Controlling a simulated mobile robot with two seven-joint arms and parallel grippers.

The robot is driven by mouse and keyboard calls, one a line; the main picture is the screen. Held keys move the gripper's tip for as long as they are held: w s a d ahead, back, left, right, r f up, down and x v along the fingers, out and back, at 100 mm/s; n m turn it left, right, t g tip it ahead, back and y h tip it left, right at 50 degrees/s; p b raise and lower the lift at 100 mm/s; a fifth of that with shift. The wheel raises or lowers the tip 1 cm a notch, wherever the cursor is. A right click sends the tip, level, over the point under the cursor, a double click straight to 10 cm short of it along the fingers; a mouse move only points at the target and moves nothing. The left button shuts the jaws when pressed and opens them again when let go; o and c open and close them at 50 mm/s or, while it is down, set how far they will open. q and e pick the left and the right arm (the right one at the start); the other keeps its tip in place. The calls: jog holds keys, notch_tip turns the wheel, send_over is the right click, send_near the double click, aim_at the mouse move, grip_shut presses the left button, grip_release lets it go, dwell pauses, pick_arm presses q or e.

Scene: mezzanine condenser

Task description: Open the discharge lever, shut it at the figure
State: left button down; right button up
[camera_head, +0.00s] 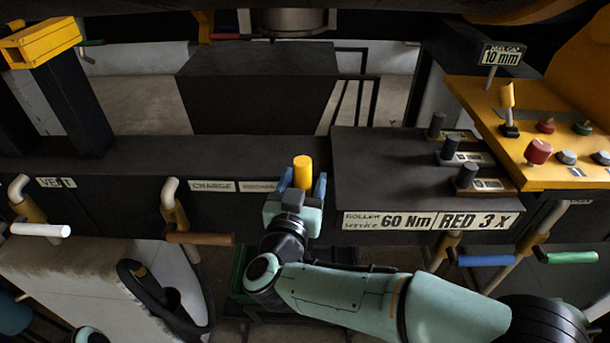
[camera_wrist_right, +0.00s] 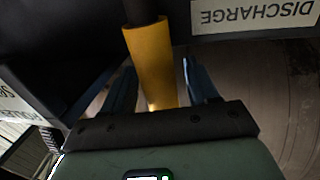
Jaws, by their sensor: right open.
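The discharge lever's yellow grip (camera_head: 303,172) stands up at the front edge of the dark machine, beside the partly covered DISCHARGE label (camera_head: 258,187). My right gripper (camera_head: 305,187) is open, with a blue finger on each side of the yellow grip. In the right wrist view the yellow grip (camera_wrist_right: 152,65) on its dark stem lies between the open fingers (camera_wrist_right: 160,85), with gaps visible. The DISCHARGE label (camera_wrist_right: 253,14) shows upside down there. A gauge or figure for the discharge does not show clearly. My left gripper is not in view.
A dark box (camera_head: 400,185) marked 60 Nm and RED 3 X has several small knobs. A yellow control panel (camera_head: 550,130) with buttons and a 10 mm sign (camera_head: 501,56) is at right. Other levers with white (camera_head: 40,230), brown (camera_head: 200,238), blue (camera_head: 487,260) and green (camera_head: 571,257) handles line the front.

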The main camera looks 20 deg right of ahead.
jog(key=shift+w+d, duration=0.25)
jog(key=shift+w, duration=0.3)
